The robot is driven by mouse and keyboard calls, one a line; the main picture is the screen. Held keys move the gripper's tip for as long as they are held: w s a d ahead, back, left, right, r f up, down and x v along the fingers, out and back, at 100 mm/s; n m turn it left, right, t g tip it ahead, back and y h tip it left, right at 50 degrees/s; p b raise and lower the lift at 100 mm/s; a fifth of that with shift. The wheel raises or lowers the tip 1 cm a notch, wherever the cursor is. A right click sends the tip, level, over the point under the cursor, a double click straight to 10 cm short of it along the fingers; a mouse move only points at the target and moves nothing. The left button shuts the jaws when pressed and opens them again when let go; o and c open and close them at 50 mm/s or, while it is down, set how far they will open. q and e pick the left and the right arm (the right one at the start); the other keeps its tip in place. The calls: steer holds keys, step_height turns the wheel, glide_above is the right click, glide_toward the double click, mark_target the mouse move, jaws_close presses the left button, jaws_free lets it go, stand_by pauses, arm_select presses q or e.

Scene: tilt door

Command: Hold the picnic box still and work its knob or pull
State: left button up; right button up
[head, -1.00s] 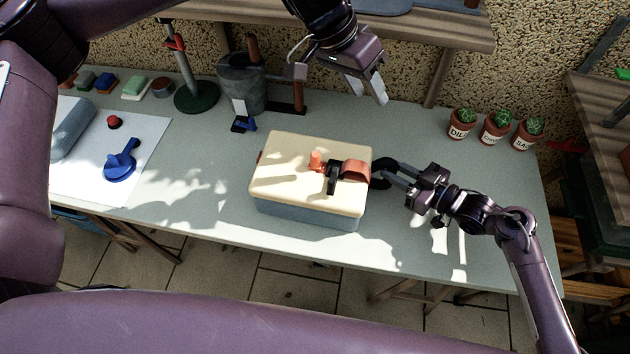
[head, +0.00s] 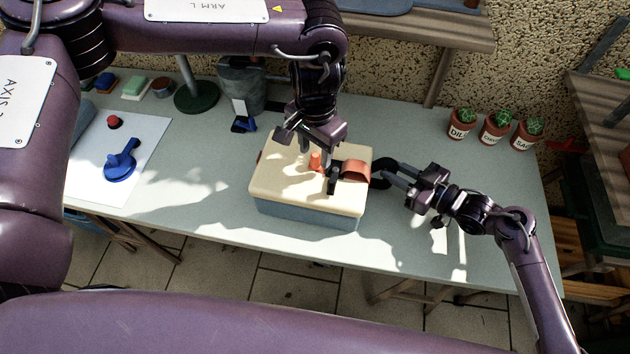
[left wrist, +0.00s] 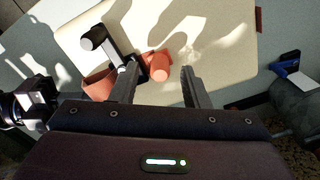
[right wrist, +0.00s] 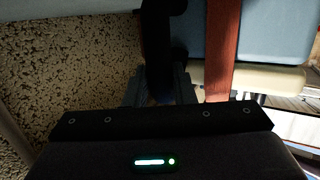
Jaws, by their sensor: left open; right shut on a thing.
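The picnic box (head: 305,212) has a cream lid (head: 283,187) and a blue-grey body, and sits on the bench. An orange knob (head: 316,160) stands on the lid, beside a black upright piece (head: 333,178) and a terracotta strap (head: 356,171). My left gripper (head: 318,150) is open, just above the lid at the knob; in the left wrist view the knob (left wrist: 158,66) shows between the fingers, nearer the left one. My right gripper (head: 394,174) is shut on a black handle (head: 379,180) at the box's right side; the handle (right wrist: 158,55) also shows between its fingers in the right wrist view.
A white board (head: 88,178) with a blue lever (head: 121,162) and red button (head: 114,122) lies left. A grey pot (head: 240,82), a green-based stand (head: 197,98) and a blue clamp-like piece (head: 243,124) are behind. Potted cacti (head: 495,128) stand back right. The front bench is clear.

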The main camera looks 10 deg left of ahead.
mark_target(278, 160)
arm_select(q)
steer(key=shift+f, duration=0.9)
steer(key=c, duration=0.9)
steer(key=shift+o, duration=0.2)
steer(key=shift+w+a, duration=0.1)
steer(key=shift+a, duration=4.05)
arm_select(e)
steer(key=shift+d, duration=0.1)
steer(key=shift+w, duration=0.1)
arm_select(q)
steer(key=o, duration=0.8)
steer(key=shift+o, duration=0.3)
